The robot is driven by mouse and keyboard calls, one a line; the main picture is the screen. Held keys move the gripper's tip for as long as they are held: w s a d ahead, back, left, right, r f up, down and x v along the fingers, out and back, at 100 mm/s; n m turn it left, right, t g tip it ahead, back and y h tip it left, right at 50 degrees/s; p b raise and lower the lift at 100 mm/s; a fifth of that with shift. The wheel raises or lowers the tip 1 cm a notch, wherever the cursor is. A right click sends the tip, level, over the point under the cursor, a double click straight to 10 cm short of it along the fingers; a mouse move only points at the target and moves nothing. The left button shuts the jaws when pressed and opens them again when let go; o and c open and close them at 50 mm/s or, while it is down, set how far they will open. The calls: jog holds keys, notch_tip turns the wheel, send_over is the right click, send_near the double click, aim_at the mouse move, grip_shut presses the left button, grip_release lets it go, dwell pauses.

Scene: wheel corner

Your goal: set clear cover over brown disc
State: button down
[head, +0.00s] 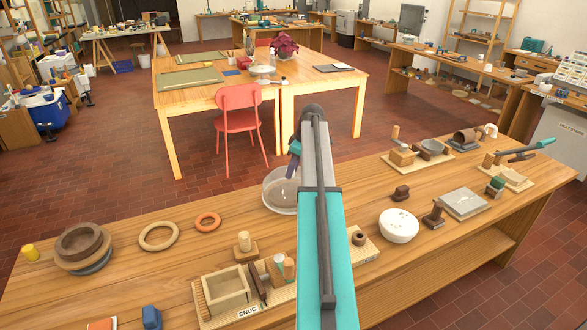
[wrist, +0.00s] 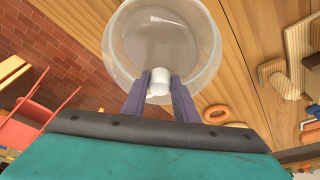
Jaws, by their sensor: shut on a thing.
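The clear cover (wrist: 163,35) is a round see-through dome with a small white knob (wrist: 160,80). My gripper (wrist: 160,92) is shut on the knob, one dark finger on each side. In the head view the cover (head: 281,192) shows near the table's far edge, partly behind my arm. My gripper (head: 295,160) is mostly hidden by my arm there. A brown round piece (head: 84,240) sits on a stack at the table's left end, well apart from the cover. I cannot tell for sure that it is the brown disc.
A wooden ring (head: 158,236) and an orange ring (head: 208,221) lie between the stack and the cover. A wooden fixture tray (head: 228,290) is in front. A white bowl (head: 399,226) and several small fixtures stand to the right. The table's far edge runs by the cover.

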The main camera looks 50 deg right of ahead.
aim_at(293, 177)
jog(key=shift+f+b, duration=0.7)
jog(key=shift+f, duration=0.85)
jog(key=c, duration=1.3)
grip_release()
jog(key=shift+c, duration=0.2)
jog(key=shift+r, duration=0.1)
jog(key=b+v, duration=0.3)
jog(key=v, duration=1)
jog(key=shift+s+r, duration=0.15)
jog(key=shift+r, duration=0.15)
jog(key=shift+r, duration=0.15)
